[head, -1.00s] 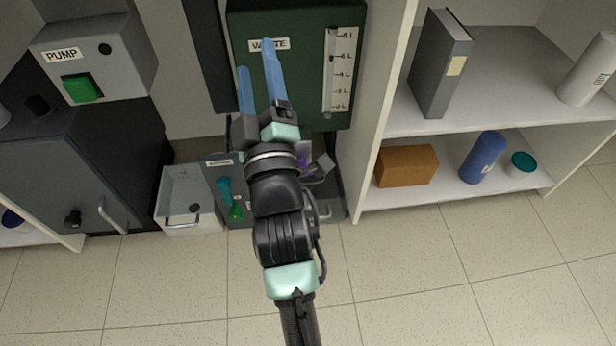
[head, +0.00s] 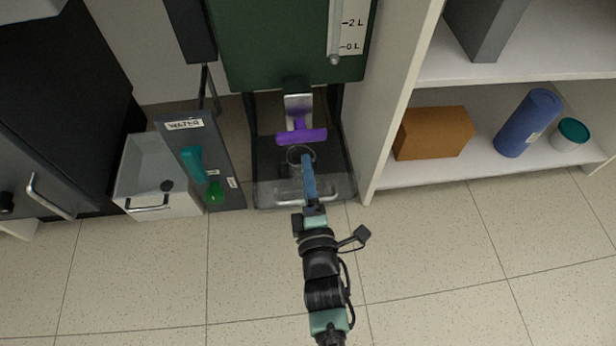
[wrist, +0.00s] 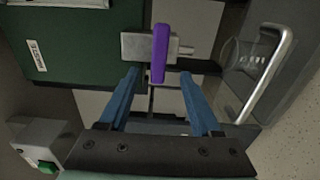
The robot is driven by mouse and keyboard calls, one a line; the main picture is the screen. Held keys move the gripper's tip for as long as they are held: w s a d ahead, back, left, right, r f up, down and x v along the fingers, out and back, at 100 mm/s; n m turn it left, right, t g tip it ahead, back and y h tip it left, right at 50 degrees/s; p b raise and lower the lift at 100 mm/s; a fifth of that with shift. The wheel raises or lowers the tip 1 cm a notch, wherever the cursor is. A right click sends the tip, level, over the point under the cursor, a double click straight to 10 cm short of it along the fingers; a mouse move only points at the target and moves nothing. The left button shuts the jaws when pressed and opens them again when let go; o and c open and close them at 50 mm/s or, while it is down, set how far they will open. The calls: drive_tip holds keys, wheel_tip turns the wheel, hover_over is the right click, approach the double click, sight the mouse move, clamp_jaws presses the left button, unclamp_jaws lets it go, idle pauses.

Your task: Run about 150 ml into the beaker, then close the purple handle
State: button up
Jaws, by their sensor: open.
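The purple handle (head: 302,136) sits on a pale metal valve (head: 298,105) under the dark green tank (head: 285,60), its bar running crosswise in the head view. It also shows in the wrist view (wrist: 161,52), between and just beyond my fingertips. A clear beaker (head: 301,154) stands below the handle, partly hidden by my fingers; its glass shows at right in the wrist view (wrist: 247,64). I cannot make out its liquid level. My gripper (head: 308,162) is open and empty, its two blue fingers (wrist: 160,73) apart, with no clear contact with the handle.
The beaker stands in a dark tray (head: 262,162) with a raised front handle. To the left is a WATER panel (head: 180,140) with teal and green handles, then a grey bin (head: 128,180). A white shelf wall (head: 396,110) closes the right side. The front floor is clear.

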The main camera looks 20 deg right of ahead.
sight(302, 141)
drive_tip(key=shift+x, duration=3.95)
clamp_jaws()
drive_tip(key=shift+m, duration=1.4)
